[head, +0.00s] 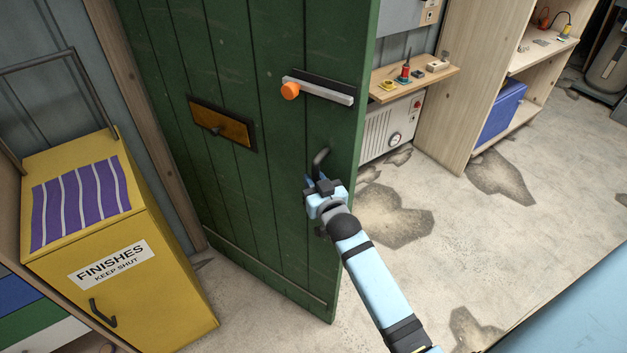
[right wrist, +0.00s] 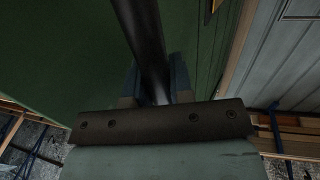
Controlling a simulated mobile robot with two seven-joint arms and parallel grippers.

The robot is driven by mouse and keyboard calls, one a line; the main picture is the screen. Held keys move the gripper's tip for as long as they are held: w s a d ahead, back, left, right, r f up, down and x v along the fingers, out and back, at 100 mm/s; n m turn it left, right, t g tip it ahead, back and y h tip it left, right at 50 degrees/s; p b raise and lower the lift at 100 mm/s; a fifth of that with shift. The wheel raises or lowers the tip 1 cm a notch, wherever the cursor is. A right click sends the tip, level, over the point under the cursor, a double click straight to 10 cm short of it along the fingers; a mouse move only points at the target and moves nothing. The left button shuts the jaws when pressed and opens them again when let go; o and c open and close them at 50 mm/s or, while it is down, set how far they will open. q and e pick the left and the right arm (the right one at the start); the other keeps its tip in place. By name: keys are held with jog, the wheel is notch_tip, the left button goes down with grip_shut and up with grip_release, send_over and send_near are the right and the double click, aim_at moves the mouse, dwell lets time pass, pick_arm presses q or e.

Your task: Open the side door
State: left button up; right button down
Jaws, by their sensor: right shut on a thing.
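The green plank side door (head: 255,130) stands ajar in the head view, with floor and a room showing past its right edge. A dark curved handle (head: 320,160) sits low near that edge. My right gripper (head: 322,183) is at the handle. In the right wrist view the dark handle bar (right wrist: 145,45) runs between the two fingers (right wrist: 153,85), which are shut on it. A grey bolt bar with an orange knob (head: 290,91) is mounted above the handle. A brown plate (head: 222,125) is fixed on the door's left part. My left gripper is not in view.
A yellow cabinet (head: 120,250) labelled "FINISHES KEEP SHUT" stands left of the door. Beyond the door are a wooden shelf unit (head: 460,90), a blue box (head: 499,113) and a small ledge with tools (head: 413,80). Patchy concrete floor (head: 520,220) is clear at the right.

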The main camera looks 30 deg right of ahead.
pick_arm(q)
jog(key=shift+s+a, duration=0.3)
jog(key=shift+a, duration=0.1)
pick_arm(e)
jog(key=shift+s+a+f, duration=0.2)
jog(key=shift+s+f, duration=0.1)
jog(key=shift+s, duration=0.05)
jog(key=c, duration=1.2)
grip_release()
jog(key=shift+o, duration=0.9)
jog(key=shift+s+d+r, duration=0.1)
jog(key=shift+s, duration=0.1)
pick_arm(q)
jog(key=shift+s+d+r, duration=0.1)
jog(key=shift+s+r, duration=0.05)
pick_arm(e)
jog(key=shift+a+r, duration=0.15)
jog(key=shift+a, duration=0.05)
